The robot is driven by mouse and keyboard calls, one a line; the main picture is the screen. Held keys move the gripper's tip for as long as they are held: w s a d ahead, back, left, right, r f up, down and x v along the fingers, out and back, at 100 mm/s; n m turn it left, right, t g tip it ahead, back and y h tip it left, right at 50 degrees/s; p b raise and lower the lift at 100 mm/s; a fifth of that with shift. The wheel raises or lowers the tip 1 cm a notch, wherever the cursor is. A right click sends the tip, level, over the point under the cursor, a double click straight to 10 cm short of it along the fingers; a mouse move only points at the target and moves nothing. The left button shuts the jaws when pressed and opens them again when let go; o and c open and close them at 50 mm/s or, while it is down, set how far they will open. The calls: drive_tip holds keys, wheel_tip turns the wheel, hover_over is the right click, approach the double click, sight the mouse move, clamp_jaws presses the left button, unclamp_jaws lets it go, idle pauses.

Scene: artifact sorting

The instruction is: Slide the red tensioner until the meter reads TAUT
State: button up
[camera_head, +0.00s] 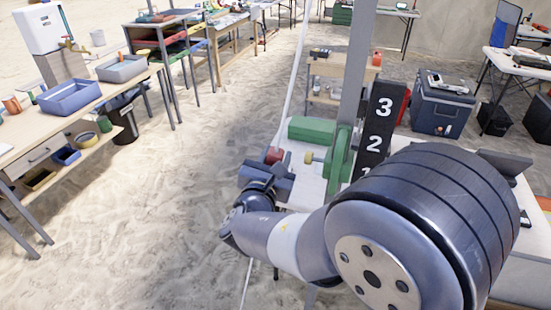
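The red tensioner (273,156) is a small red piece on a pale rope or cord (294,85), just beyond the end of my gripper (271,169). My gripper is dark and reaches up to the red piece or right beside it. I cannot tell whether the fingers touch it, and my gripper hides part of it. Whether the fingers are open or shut is too small to see. A black upright board (380,118) carries white numbers 3 and 2, with a lower number partly hidden by my arm. No meter reading is legible.
A green device with a brass knob (338,158) and a green case (312,130) are close right of my gripper, by a grey post (356,60). Open sand (190,150) lies between. A dark cooler (441,108) stands at right.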

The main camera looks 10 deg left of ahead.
drive_tip(key=o, duration=0.3)
drive_tip(key=shift+o, duration=0.2)
drive_tip(key=s+b, duration=0.2)
drive_tip(key=s, duration=0.9)
drive_tip(key=shift+w+a, duration=0.1)
drive_tip(key=shift+w, duration=0.05)
drive_tip(key=w+p, duration=0.2)
drive_tip(key=w, duration=0.8)
drive_tip(key=f, duration=0.3)
drive_tip(key=shift+w+a+b, duration=0.15)
drive_tip(key=shift+w+b, duration=0.2)
drive_tip(key=shift+b, duration=0.05)
